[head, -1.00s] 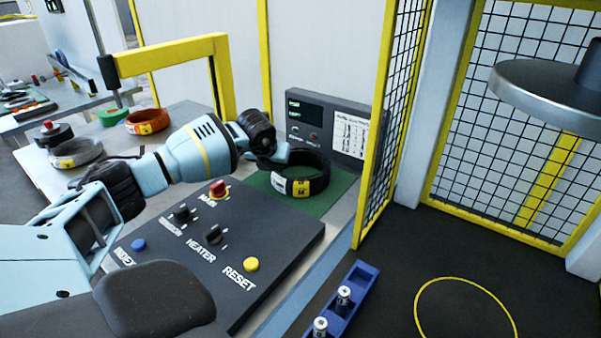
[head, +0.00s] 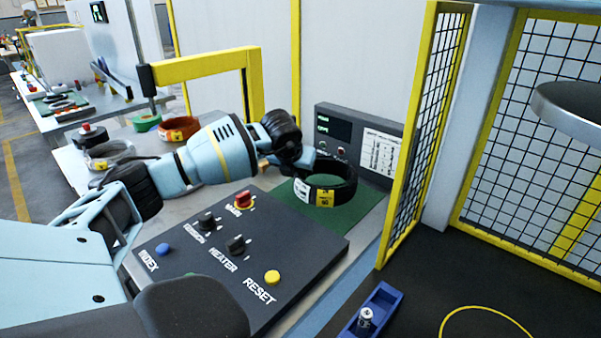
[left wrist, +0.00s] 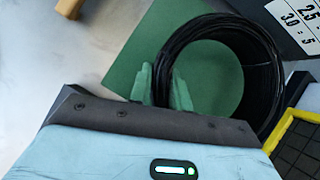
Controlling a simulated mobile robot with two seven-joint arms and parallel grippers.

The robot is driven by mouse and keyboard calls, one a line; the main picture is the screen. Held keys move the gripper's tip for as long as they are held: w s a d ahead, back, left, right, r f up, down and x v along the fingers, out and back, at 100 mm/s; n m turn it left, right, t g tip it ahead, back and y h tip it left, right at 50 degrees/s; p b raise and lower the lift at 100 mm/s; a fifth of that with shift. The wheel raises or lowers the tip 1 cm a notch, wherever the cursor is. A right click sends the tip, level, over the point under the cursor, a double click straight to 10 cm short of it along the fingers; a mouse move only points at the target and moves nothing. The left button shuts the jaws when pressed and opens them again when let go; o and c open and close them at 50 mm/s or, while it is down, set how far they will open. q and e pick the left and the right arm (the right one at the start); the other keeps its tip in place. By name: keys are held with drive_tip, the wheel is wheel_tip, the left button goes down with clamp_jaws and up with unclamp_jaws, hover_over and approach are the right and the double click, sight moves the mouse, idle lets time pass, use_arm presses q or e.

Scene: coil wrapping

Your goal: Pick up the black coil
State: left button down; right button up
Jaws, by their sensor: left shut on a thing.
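The black coil (head: 345,191), with a white and yellow label on its near side, is at the green mat (head: 350,225) beyond the control panel. I cannot tell whether it rests on the mat or is just clear of it. My left gripper (head: 306,166) is at the coil's left side and shut on its wall. In the left wrist view, the fingers (left wrist: 166,88) straddle the left part of the black coil's ring (left wrist: 262,60). The coil looks level. My right gripper is not in view.
A control panel (head: 225,262) with knobs and buttons is in front of the coil. A grey display box (head: 350,140) stands behind it, and a yellow mesh guard (head: 428,140) to its right.

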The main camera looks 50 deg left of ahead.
use_arm(q)
drive_tip(key=s+d, duration=0.2)
drive_tip(key=s, duration=0.1)
drive_tip(key=s+d+r+b, duration=0.1)
drive_tip(key=s+d, duration=0.1)
drive_tip(key=s, duration=0.2)
drive_tip(key=s+d, duration=0.3)
drive_tip(key=s, duration=0.1)
drive_tip(key=shift+r+b, duration=0.35)
drive_tip(key=shift+b, duration=0.05)
drive_tip(key=shift+s+d+r, duration=0.1)
drive_tip(key=shift+s, duration=0.15)
drive_tip(key=shift+r, duration=0.1)
